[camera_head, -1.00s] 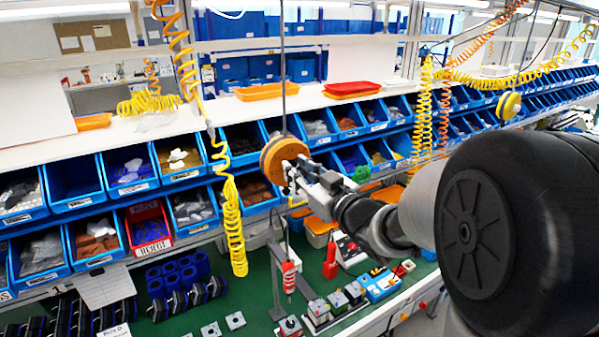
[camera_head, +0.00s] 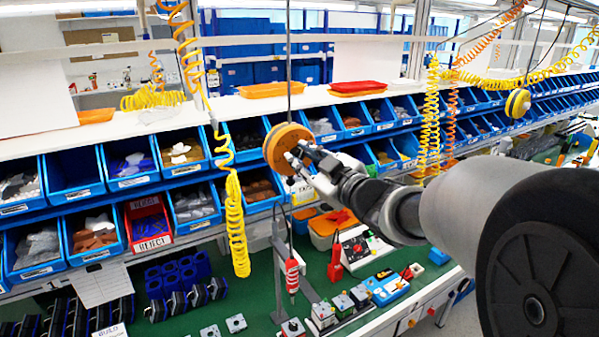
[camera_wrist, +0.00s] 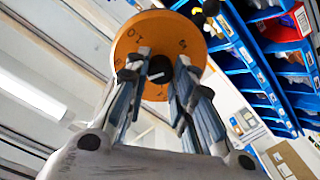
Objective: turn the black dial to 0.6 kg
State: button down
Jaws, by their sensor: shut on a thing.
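An orange round balancer housing (camera_head: 285,146) hangs on a grey cable above the bench in the head view. Its face shows in the wrist view (camera_wrist: 133,42), with small dark numbers around the rim that are too small to read surely. The black dial (camera_wrist: 161,66) sits at the middle of this face and has a white pointer mark. My gripper (camera_wrist: 160,72) is shut on the dial, one finger on each side. In the head view my gripper (camera_head: 297,160) meets the front of the housing and hides the dial.
Rows of blue bins (camera_head: 199,205) stand behind the housing. A yellow coiled hose (camera_head: 236,220) hangs to its left. A red tool (camera_head: 292,274) hangs below, over the green bench (camera_head: 260,300) with several fixtures.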

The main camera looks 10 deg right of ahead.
jog(key=n+b, duration=0.4)
jog(key=shift+n, duration=0.3)
dwell(0.3)
jog(key=c, duration=1.3)
grip_release()
jog(key=shift+c, duration=0.2)
jog(key=v, duration=0.7)
jog(key=shift+s, duration=0.25)
jog(key=shift+r, duration=0.1)
